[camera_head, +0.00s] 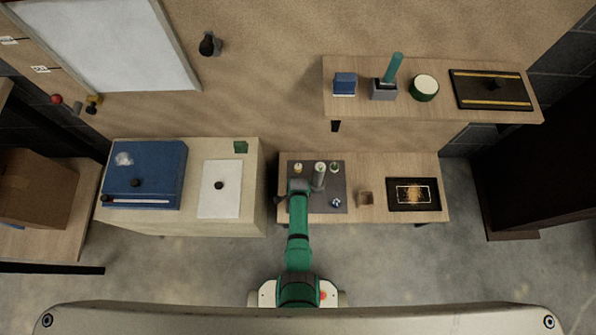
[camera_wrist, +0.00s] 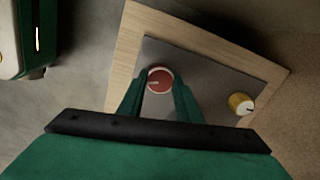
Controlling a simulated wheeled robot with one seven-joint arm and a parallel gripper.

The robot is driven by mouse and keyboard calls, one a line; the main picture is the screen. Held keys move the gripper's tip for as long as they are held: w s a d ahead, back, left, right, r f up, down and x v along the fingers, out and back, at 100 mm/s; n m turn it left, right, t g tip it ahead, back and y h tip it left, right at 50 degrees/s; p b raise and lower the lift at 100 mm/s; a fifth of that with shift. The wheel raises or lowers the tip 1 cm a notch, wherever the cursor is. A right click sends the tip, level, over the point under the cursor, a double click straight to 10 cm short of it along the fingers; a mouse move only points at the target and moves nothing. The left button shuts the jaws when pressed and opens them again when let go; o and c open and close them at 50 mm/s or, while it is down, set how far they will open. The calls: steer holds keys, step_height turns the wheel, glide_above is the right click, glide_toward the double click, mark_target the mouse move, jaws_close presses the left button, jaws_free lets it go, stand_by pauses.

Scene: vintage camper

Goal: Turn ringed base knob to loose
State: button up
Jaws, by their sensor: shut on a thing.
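The ringed knob (camera_wrist: 160,79) has a red top with a white rim and a short white mark pointing left in the wrist view. It sits on a dark grey panel (camera_wrist: 205,72) on a wooden table. My gripper (camera_wrist: 160,92) has its two green fingers on either side of the knob, shut on it. In the head view the grey panel (camera_head: 325,206) lies at the left of the middle table. There my arm covers the panel's left part, and I cannot make out the red knob or the fingertips.
A yellow knob (camera_wrist: 241,103) stands on the same panel, apart from my fingers. A shelf (camera_head: 440,114) is above.

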steer(key=n, duration=1.2)
steer(key=shift+d, duration=0.1)
steer(key=n, duration=0.3)
steer(key=shift+w+n+g, duration=0.1)
steer(key=shift+n+g, duration=0.2)
steer(key=n, duration=0.3)
steer(key=shift+n, duration=0.3)
steer(key=n, duration=0.4)
steer(key=shift+n, duration=0.3)
steer(key=n, duration=0.3)
steer(key=shift+n+g, duration=0.3)
steer(key=shift+w+n, duration=0.1)
steer(key=shift+n, duration=2)
